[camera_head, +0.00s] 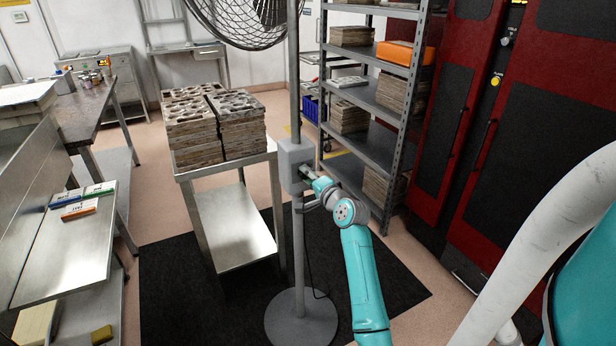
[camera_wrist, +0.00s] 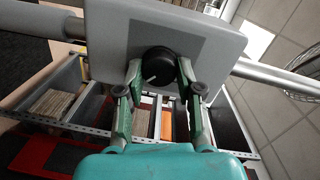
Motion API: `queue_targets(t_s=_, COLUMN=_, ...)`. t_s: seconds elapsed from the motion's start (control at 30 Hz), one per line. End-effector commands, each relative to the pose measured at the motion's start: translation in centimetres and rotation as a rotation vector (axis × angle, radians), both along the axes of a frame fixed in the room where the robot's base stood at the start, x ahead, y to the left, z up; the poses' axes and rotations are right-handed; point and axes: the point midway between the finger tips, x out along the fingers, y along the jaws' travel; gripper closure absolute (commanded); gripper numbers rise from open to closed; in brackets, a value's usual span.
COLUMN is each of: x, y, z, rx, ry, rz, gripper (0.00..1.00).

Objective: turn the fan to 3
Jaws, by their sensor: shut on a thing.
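The fan (camera_head: 245,18) stands on a grey pole above a round base (camera_head: 301,318), with its wire cage at the top of the head view. A grey control box (camera_head: 291,164) is fixed on the pole. In the wrist view the box (camera_wrist: 205,35) carries a round black knob (camera_wrist: 158,62) with a pale pointer line. My gripper (camera_wrist: 158,80) has its two fingers on either side of the knob and is shut on it. In the head view my gripper (camera_head: 306,172) meets the right side of the box. No setting numbers are legible.
A steel table (camera_head: 228,165) with stacked moulds stands left of the pole. A grey shelf rack (camera_head: 392,120) and red cabinets (camera_head: 480,120) stand to the right. A steel bench (camera_head: 75,245) with small coloured boxes is at the left. A black mat (camera_head: 180,290) covers the floor around the base.

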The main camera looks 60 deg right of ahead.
Motion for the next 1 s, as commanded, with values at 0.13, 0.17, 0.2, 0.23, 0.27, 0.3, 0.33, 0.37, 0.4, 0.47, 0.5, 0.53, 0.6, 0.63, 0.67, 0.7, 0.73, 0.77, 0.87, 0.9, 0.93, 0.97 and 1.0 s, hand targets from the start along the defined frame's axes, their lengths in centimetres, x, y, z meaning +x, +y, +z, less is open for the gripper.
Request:
queue_targets(t_s=0.13, x=0.0, y=0.02, z=-0.17, rx=0.043, ry=-0.023, rz=0.0, gripper=0.99)
queue_targets(t_s=0.17, x=0.0, y=0.02, z=-0.17, rx=0.048, ry=-0.027, rz=0.001, gripper=0.99)
queue_targets(t_s=0.2, x=0.0, y=0.02, z=-0.18, rx=0.056, ry=-0.031, rz=0.0, gripper=0.99)
queue_targets(t_s=0.23, x=0.0, y=0.0, z=-0.18, rx=0.06, ry=-0.034, rz=0.0, gripper=0.99)
queue_targets(t_s=0.27, x=-0.01, y=0.01, z=-0.18, rx=0.063, ry=-0.036, rz=0.0, gripper=0.99)
queue_targets(t_s=0.3, x=0.0, y=0.0, z=-0.18, rx=0.067, ry=-0.038, rz=0.001, gripper=0.99)
queue_targets(t_s=0.33, x=-0.01, y=0.01, z=-0.18, rx=0.07, ry=-0.04, rz=0.001, gripper=0.99)
queue_targets(t_s=0.37, x=0.0, y=0.0, z=-0.19, rx=0.072, ry=-0.04, rz=0.0, gripper=0.99)
queue_targets(t_s=0.4, x=0.0, y=0.0, z=-0.18, rx=0.072, ry=-0.041, rz=0.0, gripper=0.99)
queue_targets(t_s=0.47, x=0.0, y=0.0, z=-0.18, rx=0.074, ry=-0.043, rz=0.0, gripper=0.99)
queue_targets(t_s=0.5, x=-0.01, y=0.01, z=-0.18, rx=0.074, ry=-0.043, rz=0.0, gripper=0.99)
queue_targets(t_s=0.53, x=-0.01, y=0.01, z=-0.18, rx=0.074, ry=-0.043, rz=0.0, gripper=0.99)
queue_targets(t_s=0.6, x=-0.01, y=0.01, z=-0.18, rx=0.074, ry=-0.043, rz=0.0, gripper=0.99)
queue_targets(t_s=0.63, x=-0.01, y=0.0, z=-0.17, rx=0.074, ry=-0.043, rz=0.0, gripper=0.99)
queue_targets(t_s=0.67, x=-0.01, y=0.0, z=-0.17, rx=0.073, ry=-0.042, rz=0.001, gripper=0.99)
queue_targets(t_s=0.7, x=-0.01, y=0.0, z=-0.17, rx=0.073, ry=-0.042, rz=0.001, gripper=0.99)
queue_targets(t_s=0.73, x=-0.01, y=0.0, z=-0.17, rx=0.073, ry=-0.042, rz=0.001, gripper=0.99)
queue_targets(t_s=0.77, x=-0.01, y=0.0, z=-0.17, rx=0.073, ry=-0.042, rz=0.001, gripper=0.57)
queue_targets(t_s=0.87, x=-0.01, y=0.0, z=-0.15, rx=0.073, ry=-0.042, rz=0.0, gripper=0.39)
queue_targets(t_s=0.9, x=-0.01, y=-0.01, z=-0.13, rx=0.073, ry=-0.042, rz=0.0, gripper=0.39)
queue_targets(t_s=0.93, x=-0.01, y=-0.01, z=-0.12, rx=0.073, ry=-0.042, rz=0.0, gripper=0.39)
queue_targets(t_s=0.97, x=-0.01, y=0.0, z=-0.11, rx=0.071, ry=-0.043, rz=0.0, gripper=0.39)
queue_targets(t_s=1.0, x=-0.01, y=-0.01, z=-0.1, rx=0.071, ry=-0.043, rz=0.0, gripper=0.39)
